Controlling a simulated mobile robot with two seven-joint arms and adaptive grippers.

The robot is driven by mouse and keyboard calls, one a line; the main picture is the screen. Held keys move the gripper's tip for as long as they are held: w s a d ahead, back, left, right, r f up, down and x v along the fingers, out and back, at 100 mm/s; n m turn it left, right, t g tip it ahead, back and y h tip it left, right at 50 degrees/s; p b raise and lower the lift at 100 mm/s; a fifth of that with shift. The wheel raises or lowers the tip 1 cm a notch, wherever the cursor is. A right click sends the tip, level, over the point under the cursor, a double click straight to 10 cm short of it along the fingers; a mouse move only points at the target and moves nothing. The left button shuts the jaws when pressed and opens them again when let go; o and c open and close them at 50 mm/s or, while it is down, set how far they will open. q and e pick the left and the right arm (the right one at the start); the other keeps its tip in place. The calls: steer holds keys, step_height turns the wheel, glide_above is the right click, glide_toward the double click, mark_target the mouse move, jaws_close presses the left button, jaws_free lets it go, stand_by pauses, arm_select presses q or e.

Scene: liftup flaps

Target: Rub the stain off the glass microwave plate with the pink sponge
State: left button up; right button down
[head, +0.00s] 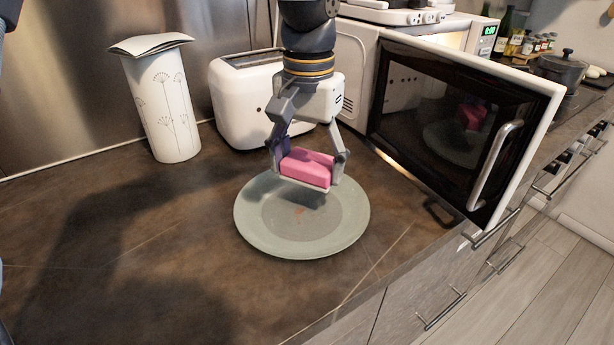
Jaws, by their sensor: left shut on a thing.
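The glass microwave plate (260,226) lies flat on the brown counter, round and pale grey-green. A small reddish-brown stain (299,211) shows near its middle. My left gripper (307,168) is shut on the pink sponge (306,169), one finger on each side. The sponge is over the far part of the plate, just behind the stain, and appears to be a little above the surface. My right gripper is not in view.
The microwave door (462,118) stands open to the right of the plate. A white toaster (241,97) stands behind it, and a patterned white canister (166,105) at the back left. The counter (120,240) left of the plate is clear.

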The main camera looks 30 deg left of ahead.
arm_select(q)
steer(key=shift+r, duration=0.15)
steer(key=shift+r, duration=1.5)
